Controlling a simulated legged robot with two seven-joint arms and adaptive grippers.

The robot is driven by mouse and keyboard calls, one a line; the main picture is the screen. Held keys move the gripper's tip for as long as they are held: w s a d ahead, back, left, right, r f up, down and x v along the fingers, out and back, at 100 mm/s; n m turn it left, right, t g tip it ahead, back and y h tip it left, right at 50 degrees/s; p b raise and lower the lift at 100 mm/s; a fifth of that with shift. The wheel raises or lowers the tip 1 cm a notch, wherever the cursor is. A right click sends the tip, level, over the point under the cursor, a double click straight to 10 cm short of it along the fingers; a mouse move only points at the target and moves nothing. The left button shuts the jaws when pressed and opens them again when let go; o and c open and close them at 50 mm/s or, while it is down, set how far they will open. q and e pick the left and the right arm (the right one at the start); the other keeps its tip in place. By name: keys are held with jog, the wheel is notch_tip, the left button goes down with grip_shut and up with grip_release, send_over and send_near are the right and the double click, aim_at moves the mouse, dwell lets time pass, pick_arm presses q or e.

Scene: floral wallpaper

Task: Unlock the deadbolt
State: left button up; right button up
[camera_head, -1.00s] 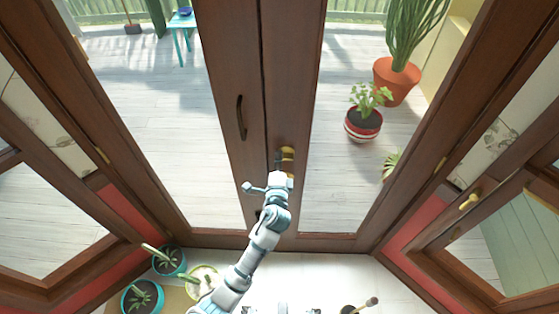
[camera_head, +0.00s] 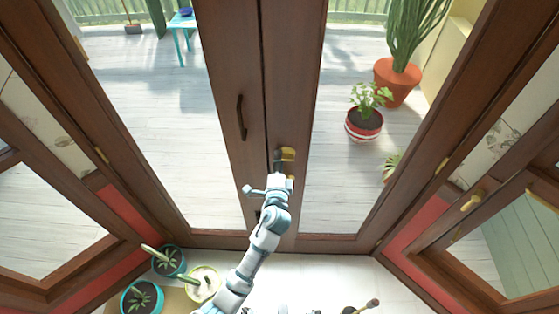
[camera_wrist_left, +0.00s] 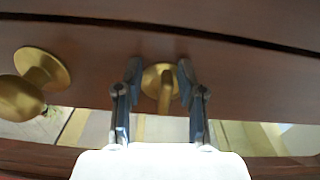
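The deadbolt (camera_wrist_left: 165,84) is a round brass plate with a narrow thumb-turn on the brown wooden door. My left gripper (camera_wrist_left: 158,82) is open, with one dark finger on each side of the thumb-turn. Gaps show between the fingers and the turn, and I cannot tell how deep they reach. In the head view my left gripper (camera_head: 268,186) is at the door's middle edge, just below a brass fitting (camera_head: 286,155); the arm hides part of the door there. My right gripper is not in view.
A brass knob (camera_wrist_left: 35,85) sits left of the deadbolt in the wrist view. A dark pull handle (camera_head: 241,118) is on the left door leaf. Potted plants (camera_head: 168,262) stand at the lower left. Glass panels flank the door, with a deck outside.

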pick_arm(q)
jog(key=shift+s+r, duration=0.1)
jog(key=s, duration=1.1)
jog(key=shift+s, duration=0.35)
notch_tip(320, 180, down, 20)
jog(key=g+h, duration=0.1)
jog(key=g, duration=0.3)
jog(key=s+a+f+n+g, duration=0.2)
jog(key=s+f, duration=0.2)
jog(key=f, duration=0.6)
jog(key=s+a+f+n+g, duration=0.1)
jog(key=s+a+f+g, duration=0.15)
jog(key=f, duration=0.65)
jog(key=s+a+f+n+g, duration=0.2)
jog(key=s+a+f, duration=0.1)
jog(key=s+f, duration=0.4)
jog(key=s+a+f+n+g, duration=0.2)
jog(key=s+a+f, duration=0.2)
jog(key=s+f, duration=0.35)
jog(key=s+a+f+n+g, duration=0.2)
jog(key=s+a+f, duration=0.3)
jog(key=s, duration=0.6)
jog(key=s+a+f+n+g+y, duration=0.1)
jog(key=s+a+f+n, duration=0.4)
jog(key=s, duration=0.7)
jog(key=shift+a+n+g, duration=0.2)
jog(key=shift+n+g, duration=0.1)
jog(key=shift+g, duration=0.55)
